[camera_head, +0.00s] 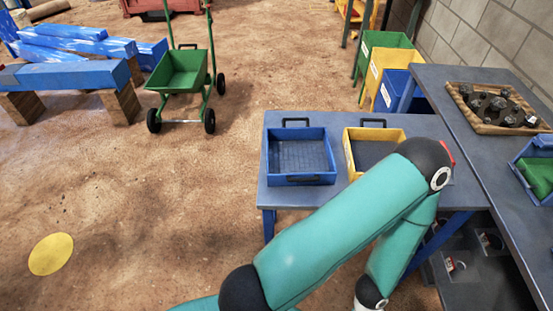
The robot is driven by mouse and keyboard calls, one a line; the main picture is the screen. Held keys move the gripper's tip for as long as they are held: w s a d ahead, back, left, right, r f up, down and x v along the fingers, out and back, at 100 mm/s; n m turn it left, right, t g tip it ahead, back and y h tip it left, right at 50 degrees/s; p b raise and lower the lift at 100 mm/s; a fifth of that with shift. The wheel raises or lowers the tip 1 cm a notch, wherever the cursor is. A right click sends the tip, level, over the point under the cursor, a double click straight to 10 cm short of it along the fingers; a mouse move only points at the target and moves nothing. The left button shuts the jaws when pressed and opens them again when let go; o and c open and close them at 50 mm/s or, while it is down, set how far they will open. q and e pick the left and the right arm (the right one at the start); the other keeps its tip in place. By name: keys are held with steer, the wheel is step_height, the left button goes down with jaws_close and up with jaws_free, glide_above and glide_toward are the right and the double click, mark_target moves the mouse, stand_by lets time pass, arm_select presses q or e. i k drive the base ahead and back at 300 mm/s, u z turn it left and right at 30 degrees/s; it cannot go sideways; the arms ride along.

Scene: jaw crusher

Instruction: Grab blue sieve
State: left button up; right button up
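The blue sieve (299,180) is a square blue tray with a dark mesh floor and a black handle at its back. It stands flat and empty on the left part of the grey-blue table. A yellow sieve (353,151) of the same kind stands just right of it, partly hidden by my teal arm. The arm crosses the lower middle of the view, bends over the table's right part and comes back down. Nothing of mine visibly touches the blue sieve. Neither gripper shows in the view.
A workbench (456,147) on the right holds a wooden tray (478,127) of dark rocks and a blue box (537,168) with green inside. Green (386,40), yellow and blue bins stand behind the table. A green cart (180,72) stands back left.

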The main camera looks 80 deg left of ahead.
mark_target(308, 132)
steer(key=z, duration=0.85)
steer(key=i, duration=0.15)
steer(key=u, duration=2.25)
steer(key=k, duration=0.95)
steer(key=u, duration=0.6)
steer(key=i, duration=1.05)
steer(key=u, duration=1.05)
